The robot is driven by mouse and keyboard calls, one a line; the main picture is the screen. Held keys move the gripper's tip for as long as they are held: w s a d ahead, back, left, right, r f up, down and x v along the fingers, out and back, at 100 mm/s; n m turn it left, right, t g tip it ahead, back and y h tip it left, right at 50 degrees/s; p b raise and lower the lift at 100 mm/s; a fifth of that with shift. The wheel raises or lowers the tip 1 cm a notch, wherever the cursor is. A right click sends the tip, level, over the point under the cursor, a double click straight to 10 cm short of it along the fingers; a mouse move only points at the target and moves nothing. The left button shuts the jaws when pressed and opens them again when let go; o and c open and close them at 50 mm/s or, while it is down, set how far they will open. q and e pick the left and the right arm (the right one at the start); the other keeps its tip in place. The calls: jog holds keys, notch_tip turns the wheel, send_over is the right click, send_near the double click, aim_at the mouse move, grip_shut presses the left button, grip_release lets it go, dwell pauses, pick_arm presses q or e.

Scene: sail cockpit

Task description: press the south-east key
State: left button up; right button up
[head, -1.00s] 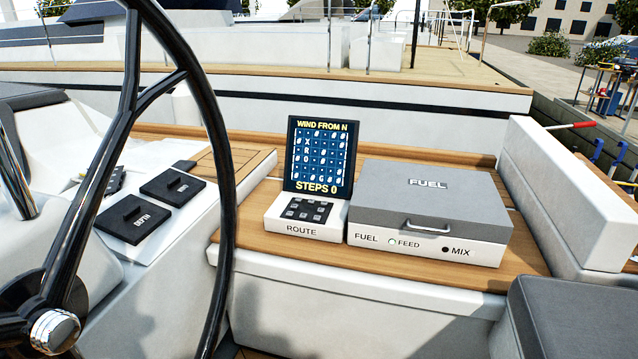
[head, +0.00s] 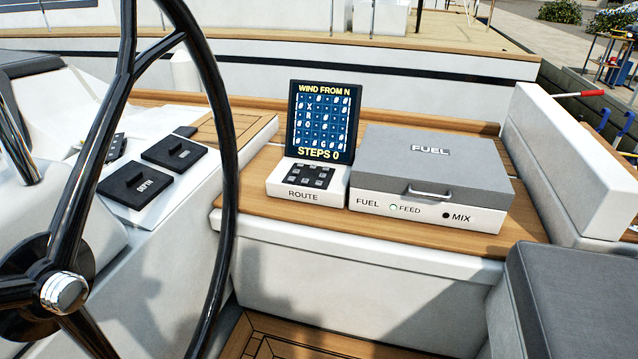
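The white ROUTE box (head: 305,195) stands on the wooden bench top right of the wheel. Its dark keypad (head: 310,176) has several small keys on its sloping top; their markings are too small to read, so I cannot tell which is the south-east key. Behind the keypad stands an upright screen (head: 322,122) with a blue grid, reading WIND FROM N and STEPS 0. Neither of my grippers shows in the head view.
A grey-lidded FUEL box (head: 432,160) with a front handle stands right of the ROUTE box, lid shut. A large black steering wheel (head: 228,170) rises at the left in front. Dark DEPTH panel (head: 134,185) lies on the left console. A grey cushion (head: 575,290) is at lower right.

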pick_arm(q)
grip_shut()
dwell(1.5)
